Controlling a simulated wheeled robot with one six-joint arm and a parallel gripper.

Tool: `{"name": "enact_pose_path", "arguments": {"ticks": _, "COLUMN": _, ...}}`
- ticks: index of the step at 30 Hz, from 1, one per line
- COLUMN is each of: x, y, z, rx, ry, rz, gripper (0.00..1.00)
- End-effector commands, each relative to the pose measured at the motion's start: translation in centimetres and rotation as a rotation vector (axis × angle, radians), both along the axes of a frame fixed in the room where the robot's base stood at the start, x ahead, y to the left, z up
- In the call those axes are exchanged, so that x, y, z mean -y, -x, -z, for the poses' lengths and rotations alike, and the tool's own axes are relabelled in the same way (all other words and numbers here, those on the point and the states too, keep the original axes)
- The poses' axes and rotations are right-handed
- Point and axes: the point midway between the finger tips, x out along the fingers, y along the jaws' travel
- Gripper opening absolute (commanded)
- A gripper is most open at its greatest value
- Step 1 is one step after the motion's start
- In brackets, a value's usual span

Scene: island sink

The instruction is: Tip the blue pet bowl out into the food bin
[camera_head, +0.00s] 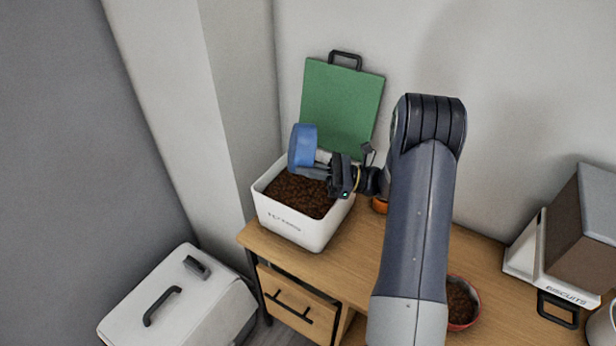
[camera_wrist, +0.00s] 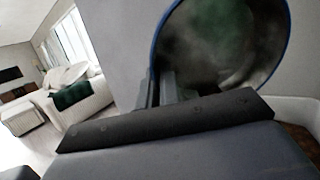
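The blue pet bowl (camera_head: 302,147) is held on its side above the food bin in the head view. In the wrist view the bowl (camera_wrist: 222,45) shows its grey metal inside, with no kibble seen in it. My gripper (camera_head: 322,166) is shut on the bowl's rim; its fingers (camera_wrist: 163,88) meet the rim in the wrist view. The food bin (camera_head: 290,228) is a white open box on the wooden table, with brown kibble in it. A green lid (camera_head: 341,103) with a black handle leans on the wall behind the bin.
A red bowl of kibble (camera_head: 461,303) stands on the wooden table (camera_head: 345,275), right of my arm. A biscuit box (camera_head: 550,265) stands at the right. A white pet carrier (camera_head: 180,305) is on the floor at the left. A small orange item (camera_head: 380,205) is beside the bin.

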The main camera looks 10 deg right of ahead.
Motion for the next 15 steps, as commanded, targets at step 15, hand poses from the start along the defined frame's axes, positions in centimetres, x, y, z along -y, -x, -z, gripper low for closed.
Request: {"name": "enact_pose_path", "arguments": {"ticks": 15, "x": 0.3, "y": 0.05, "z": -0.53, "rx": 0.009, "ry": -0.058, "rz": -0.001, "gripper": 0.0}}
